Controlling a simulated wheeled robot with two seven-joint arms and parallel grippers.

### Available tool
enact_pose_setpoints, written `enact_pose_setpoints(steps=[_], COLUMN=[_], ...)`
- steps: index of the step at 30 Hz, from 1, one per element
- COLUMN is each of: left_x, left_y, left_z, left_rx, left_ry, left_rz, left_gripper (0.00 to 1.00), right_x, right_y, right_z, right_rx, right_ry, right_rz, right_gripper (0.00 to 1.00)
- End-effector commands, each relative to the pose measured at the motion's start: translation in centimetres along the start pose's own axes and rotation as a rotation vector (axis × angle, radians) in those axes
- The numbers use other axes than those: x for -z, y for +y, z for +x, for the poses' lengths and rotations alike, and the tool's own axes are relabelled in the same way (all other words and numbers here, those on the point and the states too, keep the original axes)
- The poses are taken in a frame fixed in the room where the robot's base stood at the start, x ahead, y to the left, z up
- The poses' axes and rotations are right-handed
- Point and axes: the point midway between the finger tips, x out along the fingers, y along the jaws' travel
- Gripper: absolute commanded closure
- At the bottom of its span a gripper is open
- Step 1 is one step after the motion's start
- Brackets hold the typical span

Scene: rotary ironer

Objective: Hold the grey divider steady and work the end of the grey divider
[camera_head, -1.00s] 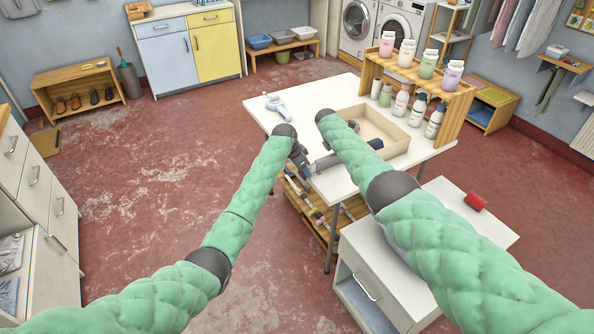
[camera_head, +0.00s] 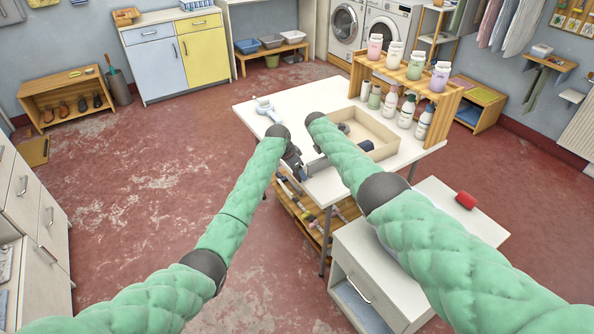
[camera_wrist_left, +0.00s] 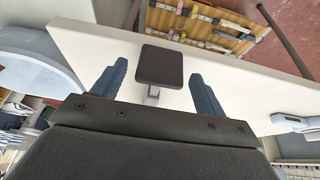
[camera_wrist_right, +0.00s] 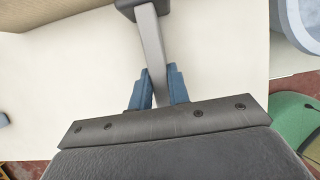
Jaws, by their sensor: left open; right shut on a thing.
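The grey divider (camera_wrist_right: 152,45) is a flat grey bar with a dark block at its end. In the right wrist view, my right gripper (camera_wrist_right: 158,79) is shut on the bar, with its blue fingers on either side. In the left wrist view, the dark square end block (camera_wrist_left: 160,66) of the divider lies between the spread fingers of my left gripper (camera_wrist_left: 158,72), with gaps on both sides. In the head view, my left gripper (camera_head: 296,168) is at the white table's front edge; the right gripper is mostly hidden behind its own forearm.
The white table (camera_head: 285,103) bears a shallow beige tray (camera_head: 384,150) holding a dark blue roll (camera_head: 366,146). A wooden shelf (camera_head: 412,80) with several bottles stands at the back right. A low white cabinet (camera_head: 400,270) with a red cylinder (camera_head: 466,200) stands in front right.

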Motion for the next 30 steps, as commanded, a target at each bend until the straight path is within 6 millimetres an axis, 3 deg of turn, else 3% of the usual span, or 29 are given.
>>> enact_pose_setpoints(steps=[16, 22, 30], left_x=[0.0, 0.0, 0.0], left_y=[-0.1, 0.0, 0.0], left_z=[-9.4, -10.9, -11.2], left_rx=[0.003, 0.001, 0.0], left_ry=[0.002, 0.001, 0.001], left_rz=[0.001, 0.001, 0.0], left_gripper=[0.27, 0.27, 0.27], right_x=[0.0, 0.0, 0.0], right_y=[0.0, 0.0, 0.0], right_z=[0.1, 0.1, 0.0], right_rx=[0.0, 0.0, 0.0], right_ry=[0.0, 0.0, 0.0], right_rz=[0.0, 0.0, 0.0], right_gripper=[1.0, 1.0, 1.0])
